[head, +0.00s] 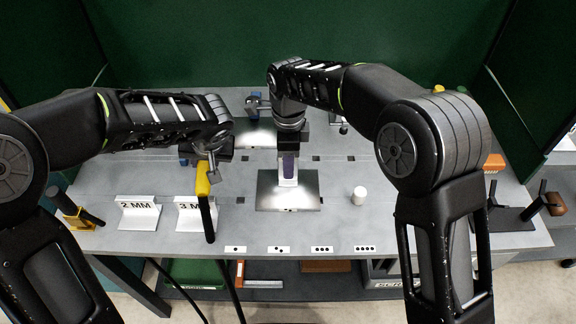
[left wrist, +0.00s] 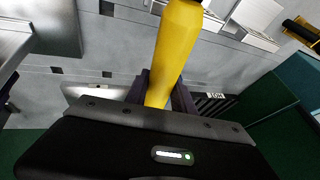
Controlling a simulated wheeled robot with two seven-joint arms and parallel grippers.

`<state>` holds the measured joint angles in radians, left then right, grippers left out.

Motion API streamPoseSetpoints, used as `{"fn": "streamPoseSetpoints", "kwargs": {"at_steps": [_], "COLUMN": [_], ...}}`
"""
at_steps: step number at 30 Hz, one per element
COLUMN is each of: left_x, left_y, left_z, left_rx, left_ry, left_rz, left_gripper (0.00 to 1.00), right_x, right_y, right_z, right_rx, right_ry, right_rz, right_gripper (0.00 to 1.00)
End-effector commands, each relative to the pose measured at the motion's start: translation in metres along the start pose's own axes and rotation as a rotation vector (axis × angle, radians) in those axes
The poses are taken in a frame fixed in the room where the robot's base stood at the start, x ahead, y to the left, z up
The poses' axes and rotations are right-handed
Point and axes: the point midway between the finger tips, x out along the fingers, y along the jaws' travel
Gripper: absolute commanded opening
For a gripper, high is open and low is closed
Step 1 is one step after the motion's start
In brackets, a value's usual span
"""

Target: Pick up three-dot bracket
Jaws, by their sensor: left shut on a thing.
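My left gripper (head: 207,160) is shut on a yellow-bodied tool (head: 203,180) with a black lower part, held above the left part of the bench. In the left wrist view the yellow tool (left wrist: 172,50) runs between the fingers of the gripper (left wrist: 160,92). A three-dot label (head: 322,249) is on the bench's front edge. I cannot make out a bracket marked with three dots.
Angled "2 MM" (head: 138,212) and "3 M…" (head: 188,213) holders stand front left. A white cylinder (head: 359,195) stands right of the plate. A black tool with a brown end (head: 554,204) is far right. The bench (head: 400,226) is bare front right of centre.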

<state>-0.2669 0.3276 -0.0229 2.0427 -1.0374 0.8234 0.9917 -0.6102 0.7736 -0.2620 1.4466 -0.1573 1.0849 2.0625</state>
Motion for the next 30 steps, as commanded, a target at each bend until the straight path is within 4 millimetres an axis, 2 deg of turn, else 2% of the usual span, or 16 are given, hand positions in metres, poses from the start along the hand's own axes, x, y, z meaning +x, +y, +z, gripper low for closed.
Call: {"fn": "streamPoseSetpoints", "kwargs": {"at_steps": [2, 17, 30], "left_x": [-0.0013, -0.0012, -0.0013], "left_y": [-0.0001, -0.0001, -0.0001], "left_z": [-0.0016, -0.0016, -0.0017], "left_rx": [-0.001, 0.000, 0.000], "left_ry": [0.004, 0.004, 0.004], "left_rz": [0.001, 0.001, 0.001], "left_gripper": [0.00, 0.00, 0.00], "right_x": [-0.0003, -0.0003, -0.0006], "right_y": [0.0000, 0.0000, -0.0002], "right_z": [0.0000, 0.0000, 0.0001], "right_rx": [0.000, 0.000, 0.000], "right_ry": [0.000, 0.000, 0.000], "right_rz": [0.000, 0.000, -0.001], "right_gripper": [0.40, 0.00, 0.00]}}
